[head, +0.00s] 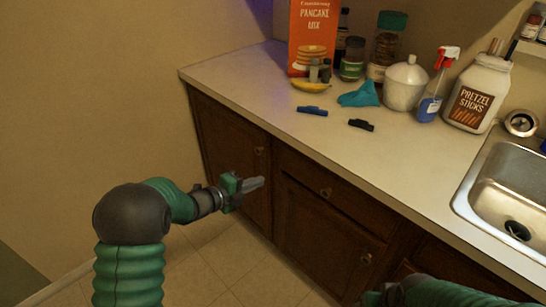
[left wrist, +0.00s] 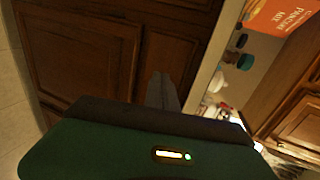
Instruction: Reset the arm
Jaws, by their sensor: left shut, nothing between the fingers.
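My left arm comes in from the left in the head view. Its gripper (head: 253,183) is shut and empty, in front of the dark wooden cabinet doors and below the counter's front edge. In the left wrist view the shut fingers (left wrist: 162,92) point at a cabinet door, with nothing between them. Part of my right arm (head: 440,292) shows at the bottom right of the head view; its gripper is out of the picture.
The counter (head: 250,95) holds a pancake mix box (head: 312,38), a teal cloth (head: 360,95), a white lidded pot (head: 404,84), a spray bottle (head: 436,88) and a pretzel jar (head: 478,95). A sink (head: 480,190) is at right. Open floor (head: 205,270) lies below the cabinets.

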